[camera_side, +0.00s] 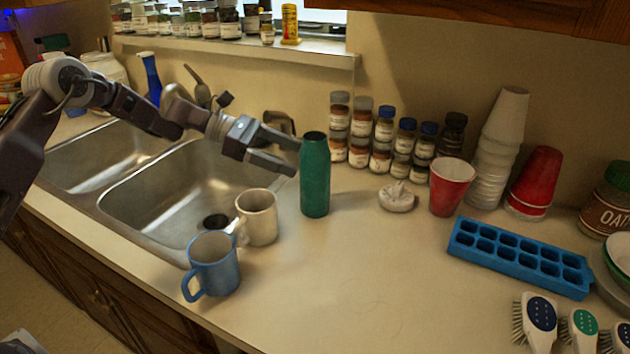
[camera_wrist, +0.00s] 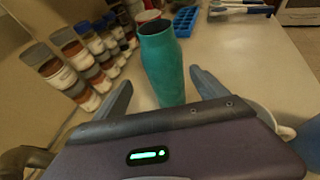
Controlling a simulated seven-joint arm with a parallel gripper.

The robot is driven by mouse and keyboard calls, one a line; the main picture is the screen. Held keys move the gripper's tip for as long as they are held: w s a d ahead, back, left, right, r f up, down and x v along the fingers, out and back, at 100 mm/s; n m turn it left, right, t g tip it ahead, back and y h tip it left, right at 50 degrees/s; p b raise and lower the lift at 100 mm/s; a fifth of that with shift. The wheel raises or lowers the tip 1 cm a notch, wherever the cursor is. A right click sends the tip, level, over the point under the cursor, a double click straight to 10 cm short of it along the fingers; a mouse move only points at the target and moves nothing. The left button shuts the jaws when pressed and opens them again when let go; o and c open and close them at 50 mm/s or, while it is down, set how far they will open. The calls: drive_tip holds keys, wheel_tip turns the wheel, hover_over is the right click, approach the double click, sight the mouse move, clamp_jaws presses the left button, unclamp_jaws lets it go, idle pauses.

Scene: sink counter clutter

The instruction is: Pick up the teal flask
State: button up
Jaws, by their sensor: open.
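The teal flask (camera_side: 315,178) stands upright on the counter, to the right of the sink, with a dark top. My gripper (camera_side: 296,157) is open at the flask's left side in the side view, its fingers level with the flask's upper half. In the wrist view the flask (camera_wrist: 163,62) stands ahead, between the lines of the two spread fingers (camera_wrist: 162,90). The flask's lower part is hidden there behind the gripper body. I cannot tell whether a finger touches the flask.
A cream mug (camera_side: 260,218) and a blue mug (camera_side: 214,265) stand near the flask by the sink edge. Spice jars (camera_side: 384,140) line the wall behind. A red cup (camera_side: 450,187), a white lump (camera_side: 397,197) and a blue ice tray (camera_side: 520,258) lie right.

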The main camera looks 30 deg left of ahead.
sight(316, 176)
drive_tip(key=x, duration=0.2)
drive_tip(key=f+x, duration=0.1)
drive_tip(key=x, duration=0.2)
drive_tip(key=s+x, duration=0.1)
drive_tip(key=x, duration=0.1)
drive_tip(key=shift+w+d+f, duration=0.1)
drive_tip(key=shift+f, duration=0.25)
drive_tip(key=c, duration=1.6)
